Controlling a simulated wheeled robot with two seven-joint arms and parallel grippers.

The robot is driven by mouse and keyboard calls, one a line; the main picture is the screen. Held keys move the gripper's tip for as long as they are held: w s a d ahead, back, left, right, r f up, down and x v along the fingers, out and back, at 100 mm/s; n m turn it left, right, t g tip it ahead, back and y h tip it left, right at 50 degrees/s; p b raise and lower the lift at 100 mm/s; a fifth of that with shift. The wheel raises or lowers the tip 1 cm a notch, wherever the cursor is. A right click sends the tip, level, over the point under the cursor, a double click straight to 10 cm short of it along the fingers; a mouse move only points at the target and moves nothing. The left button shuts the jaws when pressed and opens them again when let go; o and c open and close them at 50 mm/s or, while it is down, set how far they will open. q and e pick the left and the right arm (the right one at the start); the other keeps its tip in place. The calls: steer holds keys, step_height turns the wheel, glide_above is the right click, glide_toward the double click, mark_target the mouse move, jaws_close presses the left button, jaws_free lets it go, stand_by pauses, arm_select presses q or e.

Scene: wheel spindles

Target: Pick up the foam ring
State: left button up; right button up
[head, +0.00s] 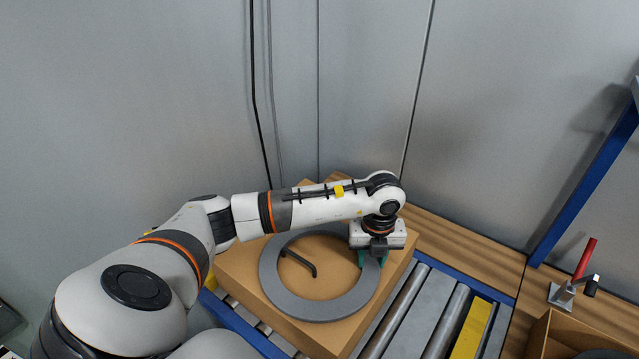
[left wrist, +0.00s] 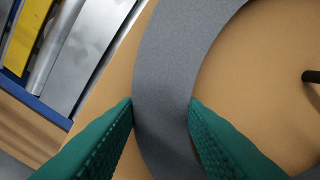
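The foam ring (head: 318,308) is a flat grey ring lying over a cardboard box top. It also shows as a curved grey band in the left wrist view (left wrist: 168,75). My left gripper (head: 373,262) points down at the ring's right side. In the left wrist view its green fingers (left wrist: 161,100) stand on either side of the band, one at the outer edge and one at the inner edge. Both tips appear to touch the band, so the gripper looks shut on it. Whether the ring is lifted at all is hard to tell. My right gripper is not in view.
The cardboard box (head: 235,262) sits on a roller conveyor (head: 405,310) with a blue frame. A dark bent rod (head: 300,262) shows inside the ring's opening. A red-handled clamp (head: 575,280) and an open carton (head: 555,335) stand at the right. Metal walls rise behind.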

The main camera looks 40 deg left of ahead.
arm_select(q)
steer(key=shift+c, duration=1.2)
steer(key=shift+r, duration=0.15)
